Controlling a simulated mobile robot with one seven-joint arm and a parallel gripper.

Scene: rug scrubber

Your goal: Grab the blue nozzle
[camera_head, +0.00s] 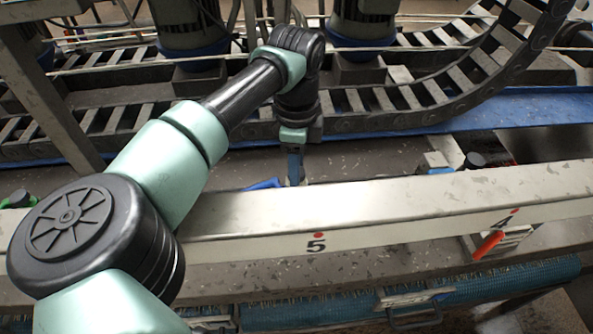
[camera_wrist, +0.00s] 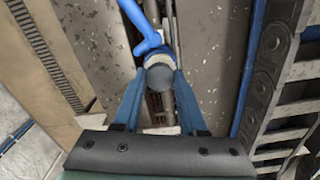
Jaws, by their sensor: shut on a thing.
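The blue nozzle (camera_wrist: 146,38) is in the upper middle of the wrist view, with a bent blue handle-like part above a pale collar and a grey round end. My gripper (camera_wrist: 158,78) has its two blue fingers on either side of the collar and is shut on it. In the head view my gripper (camera_head: 296,178) points down behind the pale beam, its tips partly hidden. A bit of the blue nozzle (camera_head: 264,185) shows just left of the fingers.
A long pale beam (camera_head: 400,208) marked 5 and 4 runs across in front of my gripper. Black cable chains (camera_head: 400,118) and motors (camera_head: 190,28) stand behind it.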

